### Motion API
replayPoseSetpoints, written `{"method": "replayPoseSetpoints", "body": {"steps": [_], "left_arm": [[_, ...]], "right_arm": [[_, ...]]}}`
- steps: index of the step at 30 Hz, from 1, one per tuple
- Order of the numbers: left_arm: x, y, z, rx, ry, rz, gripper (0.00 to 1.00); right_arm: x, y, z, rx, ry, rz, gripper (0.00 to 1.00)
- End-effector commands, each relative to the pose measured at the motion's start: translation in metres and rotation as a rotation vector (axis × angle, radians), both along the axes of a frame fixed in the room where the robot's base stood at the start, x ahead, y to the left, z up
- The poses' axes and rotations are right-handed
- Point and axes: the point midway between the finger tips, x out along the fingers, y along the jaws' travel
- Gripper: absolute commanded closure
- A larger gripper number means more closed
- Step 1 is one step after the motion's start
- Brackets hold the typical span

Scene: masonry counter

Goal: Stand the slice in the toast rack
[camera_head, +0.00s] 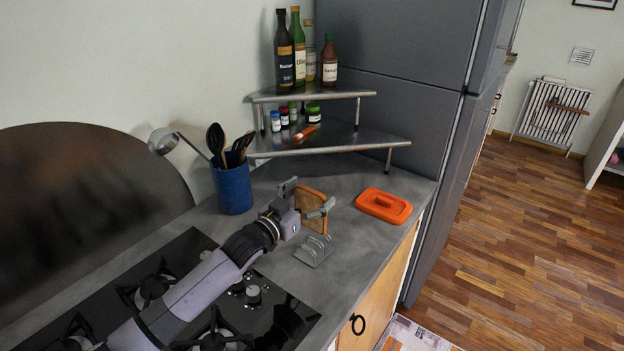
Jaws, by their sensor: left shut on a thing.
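The slice (311,211) is brown-crusted bread, held upright between the fingers of my left gripper (309,199). My left arm comes in from the lower left over the hob. The left gripper is shut on the slice, one finger at each side of it. The toast rack (314,251) is a small metal wire rack on the grey counter, just in front of and below the slice. I see no slice in it. Whether the slice's lower edge touches the counter or the rack, I cannot tell. My right gripper is not in view.
An orange lidded dish (384,206) sits to the right, near the counter's edge. A blue utensil pot (232,188) stands behind left. A metal corner shelf (330,141) holds bottles and small jars. The black hob (190,295) is front left. Bare counter lies around the rack.

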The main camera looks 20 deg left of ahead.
Motion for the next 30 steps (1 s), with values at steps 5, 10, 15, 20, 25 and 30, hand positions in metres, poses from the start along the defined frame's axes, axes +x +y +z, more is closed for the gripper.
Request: {"method": "replayPoseSetpoints", "body": {"steps": [5,10,15,20,25,30], "left_arm": [[0.000,0.000,-0.007,0.000,0.000,0.000,0.41],[0.000,0.000,-0.016,-0.001,0.000,0.000,0.41],[0.000,0.000,-0.029,-0.001,0.000,0.000,0.41],[0.000,0.000,-0.040,-0.001,0.000,0.000,0.41],[0.000,0.000,-0.051,-0.002,0.002,0.000,0.41],[0.000,0.000,-0.063,-0.002,0.002,0.000,0.41]], "right_arm": [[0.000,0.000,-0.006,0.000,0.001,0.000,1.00],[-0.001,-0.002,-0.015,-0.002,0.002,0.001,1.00],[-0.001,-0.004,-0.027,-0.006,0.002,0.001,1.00],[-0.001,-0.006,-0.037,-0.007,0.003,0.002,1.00],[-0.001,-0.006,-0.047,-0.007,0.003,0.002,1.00],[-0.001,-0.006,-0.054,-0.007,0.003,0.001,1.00]]}}
